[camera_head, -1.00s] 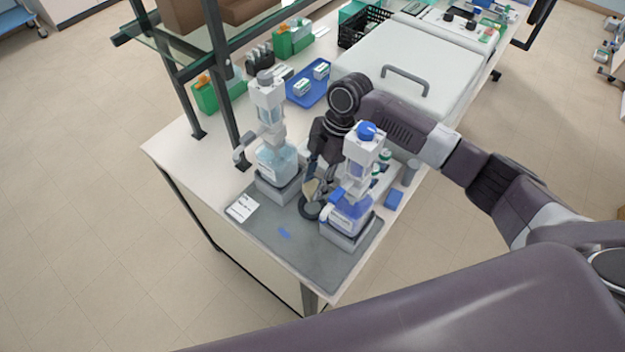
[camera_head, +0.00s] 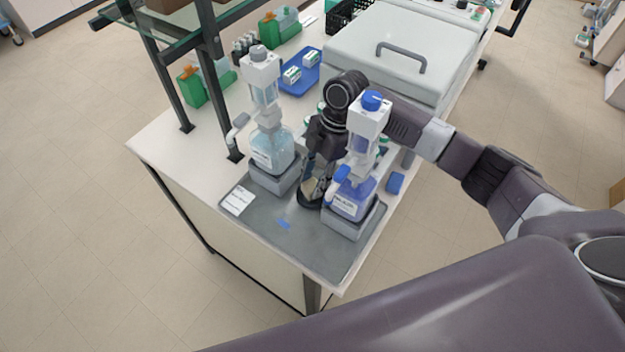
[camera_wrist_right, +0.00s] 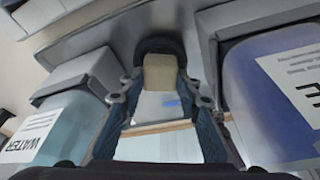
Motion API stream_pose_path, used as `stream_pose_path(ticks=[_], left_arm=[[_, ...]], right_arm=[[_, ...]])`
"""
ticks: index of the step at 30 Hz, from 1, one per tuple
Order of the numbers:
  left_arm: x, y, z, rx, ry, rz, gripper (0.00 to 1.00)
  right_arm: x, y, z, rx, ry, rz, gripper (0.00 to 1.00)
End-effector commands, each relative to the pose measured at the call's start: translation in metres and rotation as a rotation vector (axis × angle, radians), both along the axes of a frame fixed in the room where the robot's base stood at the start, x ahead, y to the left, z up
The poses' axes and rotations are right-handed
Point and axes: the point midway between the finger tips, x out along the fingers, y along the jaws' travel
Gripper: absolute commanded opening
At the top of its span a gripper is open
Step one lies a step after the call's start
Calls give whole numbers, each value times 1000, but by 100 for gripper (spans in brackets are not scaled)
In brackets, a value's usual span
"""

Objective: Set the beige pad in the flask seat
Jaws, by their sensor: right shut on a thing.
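My right gripper (camera_head: 311,184) points down between the two dispenser bottles. It is shut on the beige pad (camera_head: 307,187), a small block that also shows between the fingertips in the right wrist view (camera_wrist_right: 159,72). The flask seat, a dark round ring (camera_head: 308,203) on the grey mat, lies at the fingertips. The same dark ring shows behind the pad in the right wrist view (camera_wrist_right: 160,45). The pad overlaps the ring in both views; I cannot tell whether it touches it. My left gripper is not in view.
The water bottle (camera_head: 272,150) stands close on the left and the blue-stain bottle (camera_head: 353,197) close on the right, each on a grey block. The grey mat (camera_head: 305,250) is clear in front, apart from a label card (camera_head: 237,200) and a blue mark.

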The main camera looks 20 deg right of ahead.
Motion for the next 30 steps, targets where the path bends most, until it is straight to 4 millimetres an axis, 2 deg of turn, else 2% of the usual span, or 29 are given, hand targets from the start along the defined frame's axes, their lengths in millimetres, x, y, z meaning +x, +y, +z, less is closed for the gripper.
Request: stream_pose_path(ticks=[20, 21, 24, 26, 30], left_arm=[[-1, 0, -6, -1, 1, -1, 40], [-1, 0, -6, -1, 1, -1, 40], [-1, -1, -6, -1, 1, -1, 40], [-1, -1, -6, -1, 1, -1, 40], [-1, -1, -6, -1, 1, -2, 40]], right_arm=[[0, 0, -12, 1, 0, 1, 18], [0, 0, -12, 1, -1, 1, 34], [0, 0, -12, 0, 0, 1, 45], [0, 0, -12, 0, 0, 1, 51], [0, 0, -12, 0, 0, 0, 51]])
